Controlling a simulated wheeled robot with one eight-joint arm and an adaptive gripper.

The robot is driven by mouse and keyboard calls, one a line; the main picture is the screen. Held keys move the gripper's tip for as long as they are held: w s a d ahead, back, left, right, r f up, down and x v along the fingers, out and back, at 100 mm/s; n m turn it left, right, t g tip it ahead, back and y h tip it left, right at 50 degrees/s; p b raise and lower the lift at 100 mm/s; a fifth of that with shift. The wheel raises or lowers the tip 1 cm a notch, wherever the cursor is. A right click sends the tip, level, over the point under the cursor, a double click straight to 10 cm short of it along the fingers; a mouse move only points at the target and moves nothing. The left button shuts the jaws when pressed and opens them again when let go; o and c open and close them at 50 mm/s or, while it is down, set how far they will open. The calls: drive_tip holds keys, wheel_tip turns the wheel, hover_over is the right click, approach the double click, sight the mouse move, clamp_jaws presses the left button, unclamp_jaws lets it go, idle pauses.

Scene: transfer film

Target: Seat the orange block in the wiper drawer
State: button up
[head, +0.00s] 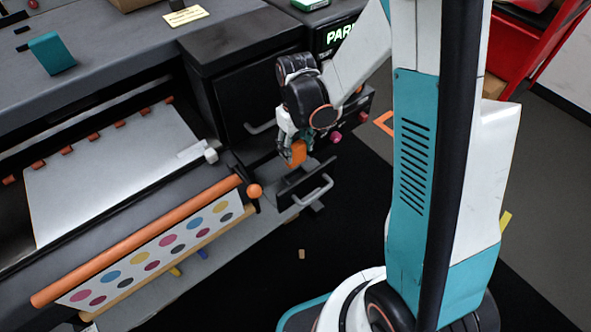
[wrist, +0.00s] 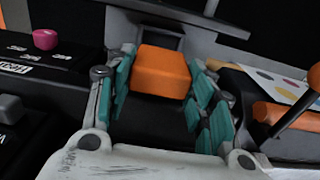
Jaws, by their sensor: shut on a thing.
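The orange block (wrist: 163,72) sits between the teal finger pads of my gripper (wrist: 160,95) in the wrist view. In the head view my gripper (head: 292,150) points down over the open drawer, with the orange block (head: 298,153) at its fingertips. My gripper is shut on the block. The wiper drawer (head: 308,184) is pulled out from the dark cabinet and has a grey handle in front. The block is over or inside the drawer; I cannot tell whether it touches the drawer floor, and the fingers hide part of it.
An orange roller (head: 140,240) with a colour-dotted sheet (head: 165,248) lies left of the drawer. A closed drawer handle (head: 262,127) is behind it. A pink knob (head: 335,137) is close on the right. The dark floor in front is mostly clear, with a small tan piece (head: 301,254).

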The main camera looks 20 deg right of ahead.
wheel_tip(320, 180, down, 9)
drive_tip(key=b, duration=0.3)
drive_tip(key=shift+f, duration=0.2)
drive_tip(key=shift+f, duration=0.15)
drive_tip(key=o, duration=1.1)
